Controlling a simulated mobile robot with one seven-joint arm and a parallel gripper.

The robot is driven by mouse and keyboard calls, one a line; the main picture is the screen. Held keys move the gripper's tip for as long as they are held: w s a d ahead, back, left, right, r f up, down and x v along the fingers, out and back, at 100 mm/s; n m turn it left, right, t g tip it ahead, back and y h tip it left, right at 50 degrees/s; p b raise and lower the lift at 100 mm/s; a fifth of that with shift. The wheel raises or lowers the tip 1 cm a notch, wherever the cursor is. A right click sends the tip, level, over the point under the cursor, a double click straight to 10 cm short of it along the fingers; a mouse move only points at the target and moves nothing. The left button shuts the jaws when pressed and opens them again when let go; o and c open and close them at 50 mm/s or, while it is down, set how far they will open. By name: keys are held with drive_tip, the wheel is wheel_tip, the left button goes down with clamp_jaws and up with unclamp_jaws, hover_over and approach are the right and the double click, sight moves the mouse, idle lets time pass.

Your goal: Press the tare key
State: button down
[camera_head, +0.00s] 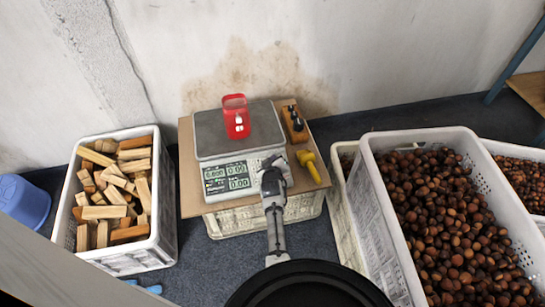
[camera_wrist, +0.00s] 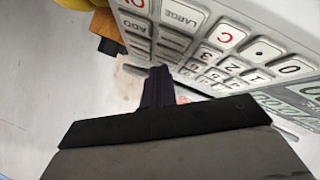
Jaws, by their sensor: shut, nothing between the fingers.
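The scale (camera_head: 228,178) stands on a wooden board, with its display (camera_head: 226,178) lit at the front left and its keypad to the right of it. My gripper (camera_head: 272,163) is shut and empty at the right side of the keypad, hiding many of the keys. In the wrist view my gripper (camera_wrist: 158,82) shows as narrow dark fingertips close to the keypad (camera_wrist: 215,50). Number keys, a red C key, and LARGE and ADD keys are readable there. I cannot make out a tare label, nor whether the fingertips touch a key.
A yellow-handled tool (camera_head: 311,168) and a wooden block with black fittings (camera_head: 295,122) lie to the right on the board. A wood crate (camera_head: 167,205) is left, a chestnut crate (camera_head: 385,220) right.

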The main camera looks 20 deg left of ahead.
drive_tip(key=shift+w+r, duration=0.1)
drive_tip(key=shift+r, duration=0.25)
drive_tip(key=r+p, duration=0.2)
drive_tip(key=shift+s+d+p, duration=0.15)
drive_tip(key=shift+s+p, duration=0.05)
drive_tip(key=shift+p, duration=0.1)
drive_tip(key=r+p, duration=0.2)
drive_tip(key=s+r+p, duration=0.1)
drive_tip(key=shift+d, duration=0.3)
drive_tip(key=shift+f, duration=0.15)
drive_tip(key=shift+w, duration=0.1)
idle(1.0)
